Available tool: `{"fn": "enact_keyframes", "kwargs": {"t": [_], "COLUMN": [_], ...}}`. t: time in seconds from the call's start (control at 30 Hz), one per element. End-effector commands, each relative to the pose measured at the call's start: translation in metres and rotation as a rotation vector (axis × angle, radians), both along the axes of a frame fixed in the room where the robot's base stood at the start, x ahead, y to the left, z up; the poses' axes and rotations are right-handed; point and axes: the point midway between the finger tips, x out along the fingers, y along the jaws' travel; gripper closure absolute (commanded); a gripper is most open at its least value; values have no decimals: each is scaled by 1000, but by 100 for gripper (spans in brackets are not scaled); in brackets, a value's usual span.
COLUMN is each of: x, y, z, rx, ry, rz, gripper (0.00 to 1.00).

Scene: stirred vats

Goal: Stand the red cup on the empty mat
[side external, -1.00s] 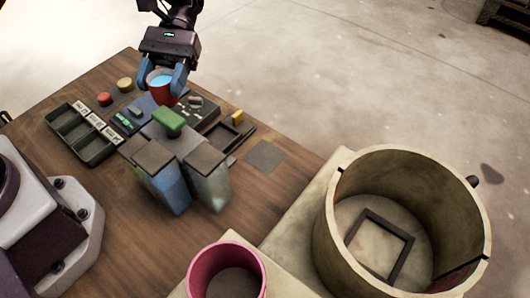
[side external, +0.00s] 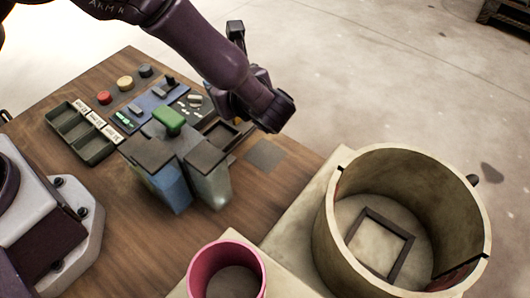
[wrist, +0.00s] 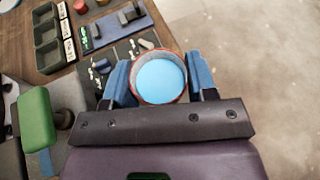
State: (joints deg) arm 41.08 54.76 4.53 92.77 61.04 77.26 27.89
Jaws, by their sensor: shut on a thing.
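The red cup (wrist: 184,93), filled with light blue liquid, sits between the two blue fingers of my gripper (wrist: 158,76) in the wrist view. The gripper is shut on it, one finger on each side. In the side view my arm hides the cup and nearly all of the fingers. A bare grey square mat (side external: 264,154) lies flat near the right edge of the wooden table, below and in front of my wrist. Nothing stands on it.
A green-topped block (side external: 168,120) and two dark-lidded containers, one blue (side external: 170,189) and one grey (side external: 212,188), stand left of the mat. A compartment tray (side external: 82,135) lies further left. A pink vat (side external: 200,278) and a large beige vat (side external: 333,240) stand in front.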

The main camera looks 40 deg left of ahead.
Motion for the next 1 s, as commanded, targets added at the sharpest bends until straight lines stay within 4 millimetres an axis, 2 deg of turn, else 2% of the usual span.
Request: {"fn": "enact_keyframes", "kwargs": {"t": [0.03,0.1,0.2,0.3,0.37,0.6,0.77,1.0], "x": [2,6,7,7,6,6,7,7], "y": [-20,-43,-68,-81,-85,-86,-86,-86], "z": [-2,-5,-8,-12,-18,-60,-74,-107], "rx": [1,2,1,1,2,2,1,1], "ry": [2,2,1,-1,0,0,-2,-2], "rz": [-128,-276,-423,-504,-529,-537,-535,-535], "gripper": [73,73,73,73,73,73,73,73]}}
